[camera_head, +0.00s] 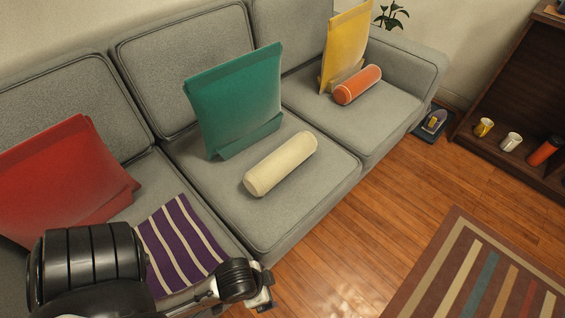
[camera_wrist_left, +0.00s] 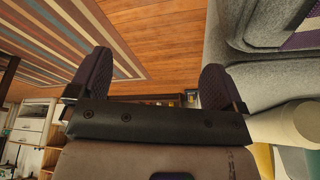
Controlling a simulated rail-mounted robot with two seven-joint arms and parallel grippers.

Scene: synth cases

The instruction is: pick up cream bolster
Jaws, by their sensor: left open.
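The cream bolster (camera_head: 281,163) lies on the middle seat of the grey sofa (camera_head: 330,190), in front of a teal cushion (camera_head: 236,100). A cream rounded shape at the right of the left wrist view (camera_wrist_left: 285,122) looks like the same bolster. My left gripper (camera_head: 262,289) is at the bottom of the head view, by the sofa's front edge, apart from the bolster and nearer the camera. Its two fingers (camera_wrist_left: 156,80) are spread with nothing between them. My right gripper is not in view.
A purple striped throw (camera_head: 181,243) and a red cushion (camera_head: 65,180) are on the near seat. An orange bolster (camera_head: 357,85) and a yellow cushion (camera_head: 346,45) are on the far seat. A striped rug (camera_head: 480,270) lies on the wooden floor. A dark shelf (camera_head: 515,90) holds mugs.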

